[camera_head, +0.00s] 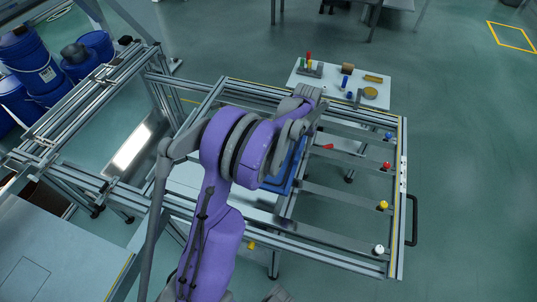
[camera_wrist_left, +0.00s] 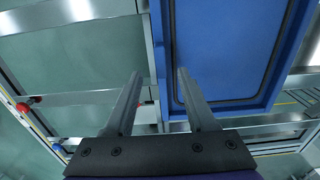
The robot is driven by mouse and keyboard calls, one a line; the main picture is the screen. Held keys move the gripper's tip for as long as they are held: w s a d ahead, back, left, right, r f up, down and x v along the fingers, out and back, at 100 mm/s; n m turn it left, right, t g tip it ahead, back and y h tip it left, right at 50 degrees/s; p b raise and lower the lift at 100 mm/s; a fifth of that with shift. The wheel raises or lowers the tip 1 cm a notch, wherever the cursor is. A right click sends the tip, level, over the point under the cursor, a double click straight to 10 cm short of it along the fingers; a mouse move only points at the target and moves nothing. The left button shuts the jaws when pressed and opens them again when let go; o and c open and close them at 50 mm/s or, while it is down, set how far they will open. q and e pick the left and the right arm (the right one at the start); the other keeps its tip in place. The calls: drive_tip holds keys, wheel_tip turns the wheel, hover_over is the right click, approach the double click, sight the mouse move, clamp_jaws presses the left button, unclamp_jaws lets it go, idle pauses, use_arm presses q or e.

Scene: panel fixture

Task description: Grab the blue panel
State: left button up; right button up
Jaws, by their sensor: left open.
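The blue panel (camera_head: 277,185) lies in the metal frame in the head view, partly hidden beneath my purple left arm. In the left wrist view the blue panel (camera_wrist_left: 228,50) fills the upper right, with a dark line running inside its rim. I cannot tell whether either finger touches the panel. In the head view the arm hides most of this gripper. My right gripper is not in view.
The metal frame (camera_head: 340,258) has crossbars with blue, red (camera_head: 386,165), yellow (camera_head: 382,205) and white (camera_head: 379,249) knobs along its right side. A white table (camera_head: 328,84) with small items stands behind. Blue barrels (camera_head: 38,70) stand at left. The floor at right is clear.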

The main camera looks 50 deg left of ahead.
sight(297, 155)
use_arm(q)
drive_tip(key=shift+s+d+f, duration=0.1)
drive_tip(key=shift+f, duration=1.5)
drive_tip(key=shift+s+f, duration=0.1)
drive_tip(key=shift+f, duration=1.45)
clamp_jaws()
